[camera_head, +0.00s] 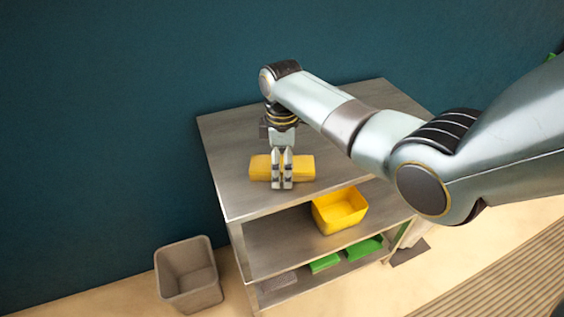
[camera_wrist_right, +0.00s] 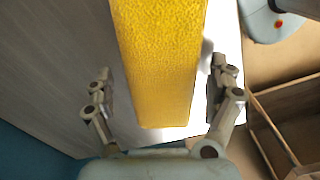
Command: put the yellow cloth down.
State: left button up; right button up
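The yellow cloth (camera_head: 302,168) is a folded, block-like shape at the top surface of the metal shelf unit (camera_head: 238,190). My right gripper (camera_head: 282,184) points down in front of it in the head view, hiding its middle. In the right wrist view the cloth (camera_wrist_right: 160,70) runs between the fingers of the right gripper (camera_wrist_right: 161,92). The fingers stand apart with a visible gap on each side, so the gripper looks open. Whether the cloth rests fully on the surface is hard to tell. My left gripper is not in view.
A yellow bin (camera_head: 340,212) sits on the shelf below, with green items (camera_head: 325,263) lower down. A grey waste bin (camera_head: 190,280) stands on the floor at left. The teal wall (camera_head: 120,110) is behind. The top surface around the cloth is bare.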

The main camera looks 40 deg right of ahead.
aim_at(282, 163)
jog(key=shift+r, duration=0.1)
notch_tip(282, 163, up, 12)
jog(key=shift+p, duration=0.4)
jog(key=shift+s, duration=0.1)
dwell(0.5)
